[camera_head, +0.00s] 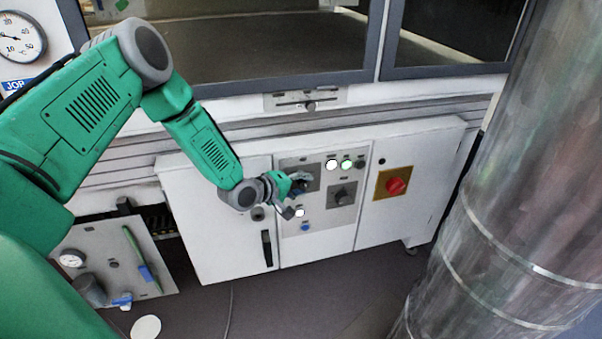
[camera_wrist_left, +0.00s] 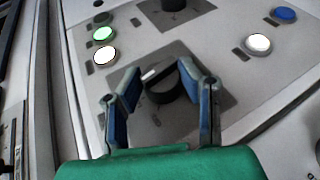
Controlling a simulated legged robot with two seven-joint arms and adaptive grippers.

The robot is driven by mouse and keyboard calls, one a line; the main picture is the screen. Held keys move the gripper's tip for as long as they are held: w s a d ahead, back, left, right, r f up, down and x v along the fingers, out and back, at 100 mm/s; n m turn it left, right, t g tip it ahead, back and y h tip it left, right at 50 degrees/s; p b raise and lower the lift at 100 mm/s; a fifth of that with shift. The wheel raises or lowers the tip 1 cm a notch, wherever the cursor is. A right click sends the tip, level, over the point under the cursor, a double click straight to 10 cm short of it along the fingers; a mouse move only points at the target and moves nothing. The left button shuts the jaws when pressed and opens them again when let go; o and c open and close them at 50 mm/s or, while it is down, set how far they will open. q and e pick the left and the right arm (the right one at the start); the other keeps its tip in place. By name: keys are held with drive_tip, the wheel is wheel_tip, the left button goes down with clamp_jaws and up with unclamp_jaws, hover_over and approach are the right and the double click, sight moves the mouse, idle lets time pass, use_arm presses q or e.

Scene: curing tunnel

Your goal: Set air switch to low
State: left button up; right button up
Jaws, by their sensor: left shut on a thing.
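My left gripper (camera_head: 294,190) reaches the control panel on the white cabinet from the left. In the left wrist view its blue-grey fingers (camera_wrist_left: 160,92) stand on either side of a black rotary switch (camera_wrist_left: 163,86) and are shut on it. This knob has a white pointer mark and sits on a grey square plate. In the head view my gripper partly covers this switch. A second black rotary switch (camera_head: 343,193) sits to its right and shows at the top edge of the wrist view (camera_wrist_left: 174,4). The labels are too small to read. My right gripper is not in view.
Near the switches are lit white (camera_head: 331,165) and green (camera_head: 347,165) buttons, another white button (camera_head: 299,212) and a blue one (camera_head: 305,227). A red switch (camera_head: 396,186) is on a yellow plate. A large metal duct (camera_head: 500,180) stands at the right.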

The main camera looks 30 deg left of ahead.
use_arm(q)
drive_tip(key=shift+d+r+m+g+y+p, duration=0.15)
drive_tip(key=shift+m+g+y+p, duration=0.2)
drive_tip(key=shift+g+p, duration=0.5)
drive_tip(key=o, duration=1.1)
drive_tip(key=shift+o, duration=0.2)
drive_tip(key=shift+s, duration=0.1)
drive_tip(key=shift+s+a+r, duration=0.2)
drive_tip(key=shift+s, duration=0.1)
drive_tip(key=v, duration=1.1)
drive_tip(key=shift+s, duration=0.15)
